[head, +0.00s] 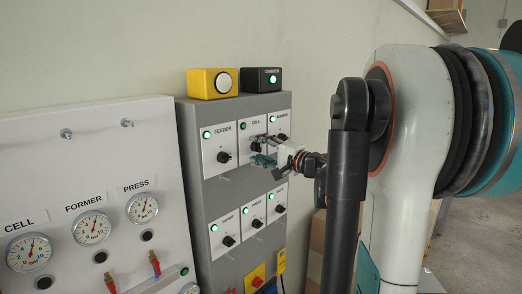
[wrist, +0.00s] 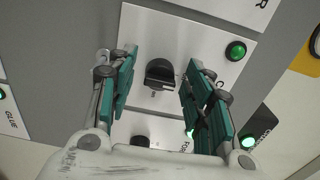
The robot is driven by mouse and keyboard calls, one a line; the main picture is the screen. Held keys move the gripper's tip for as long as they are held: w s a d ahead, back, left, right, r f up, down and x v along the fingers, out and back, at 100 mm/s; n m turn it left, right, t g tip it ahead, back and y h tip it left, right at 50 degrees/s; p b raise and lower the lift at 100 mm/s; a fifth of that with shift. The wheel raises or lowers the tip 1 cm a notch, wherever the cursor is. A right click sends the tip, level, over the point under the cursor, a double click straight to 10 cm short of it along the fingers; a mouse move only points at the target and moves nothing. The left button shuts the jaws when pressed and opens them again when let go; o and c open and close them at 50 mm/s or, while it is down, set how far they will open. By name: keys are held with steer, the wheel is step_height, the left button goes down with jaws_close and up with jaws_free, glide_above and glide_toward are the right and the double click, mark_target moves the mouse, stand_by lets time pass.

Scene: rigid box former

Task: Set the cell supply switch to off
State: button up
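The cell supply switch is a black rotary knob (wrist: 160,73) on a white plate, in the middle of the wrist view. I cannot read the knob's setting.
The FEEDER switch (head: 224,157) is to the left of CELL and another similar switch is to the right. A lower row of switches (head: 229,241) is below. A yellow box (head: 211,83) and a black box (head: 261,79) stand on top. A gauge panel (head: 100,130) is at left.

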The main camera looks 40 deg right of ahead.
steer(key=s+d, duration=0.1)
steer(key=s, duration=1.1)
stand_by(0.4)
